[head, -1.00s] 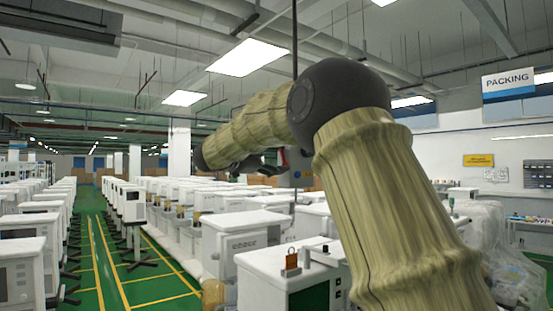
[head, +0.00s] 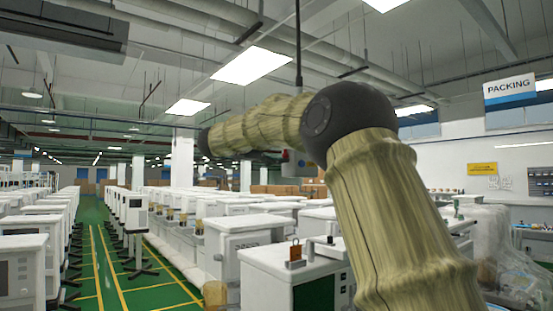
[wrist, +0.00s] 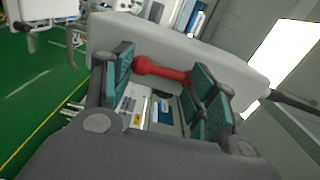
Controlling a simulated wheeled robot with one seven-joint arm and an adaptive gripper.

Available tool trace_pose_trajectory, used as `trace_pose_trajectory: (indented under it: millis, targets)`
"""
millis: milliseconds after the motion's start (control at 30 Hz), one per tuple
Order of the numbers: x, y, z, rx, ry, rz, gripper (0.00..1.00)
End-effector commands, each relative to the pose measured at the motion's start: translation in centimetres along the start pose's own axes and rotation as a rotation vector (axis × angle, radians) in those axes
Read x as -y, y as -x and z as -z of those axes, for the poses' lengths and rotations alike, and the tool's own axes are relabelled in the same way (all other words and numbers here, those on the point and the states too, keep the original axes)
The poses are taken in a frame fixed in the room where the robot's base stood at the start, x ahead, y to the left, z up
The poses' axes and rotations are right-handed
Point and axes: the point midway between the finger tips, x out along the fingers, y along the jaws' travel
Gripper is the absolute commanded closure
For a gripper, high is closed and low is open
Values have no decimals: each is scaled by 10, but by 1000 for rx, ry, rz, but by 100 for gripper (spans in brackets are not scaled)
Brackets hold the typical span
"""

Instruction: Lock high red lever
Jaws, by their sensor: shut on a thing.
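The red lever (wrist: 162,71) shows in the wrist view as a short bar with a rounded left end, lying across the front of a pale grey housing (wrist: 235,65). My gripper (wrist: 165,78) has its teal-padded fingers on either side of the lever and is shut on it. The lever's right end is partly hidden by the right finger. In the head view, a small red part (head: 285,156) shows below my forearm beside a small grey box; my gripper cannot be made out there.
Rows of white carts (head: 240,235) fill the floor, with a green aisle (head: 112,265) at left. A near cart (head: 285,262) carries an orange padlock-like item (head: 295,250). Plastic-wrapped goods (head: 490,245) stand at right. A thin vertical rod (head: 298,45) hangs from the ceiling.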

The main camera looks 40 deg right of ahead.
Motion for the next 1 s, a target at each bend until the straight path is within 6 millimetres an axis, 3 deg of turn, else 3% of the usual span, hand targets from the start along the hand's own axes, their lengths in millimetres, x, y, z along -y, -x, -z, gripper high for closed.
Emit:
trace_pose_trajectory:
  millis: [33, 500, 533, 633, 1000]
  targets:
    - [11, -1, 3, 1, -31, 14, 85]
    - [16, 0, 2, 2, -70, 15, 85]
    - [16, 0, 2, 2, -70, 15, 39]
    - [16, 0, 2, 3, -70, 16, 21]
    - [15, 1, 1, 4, -68, 16, 15]
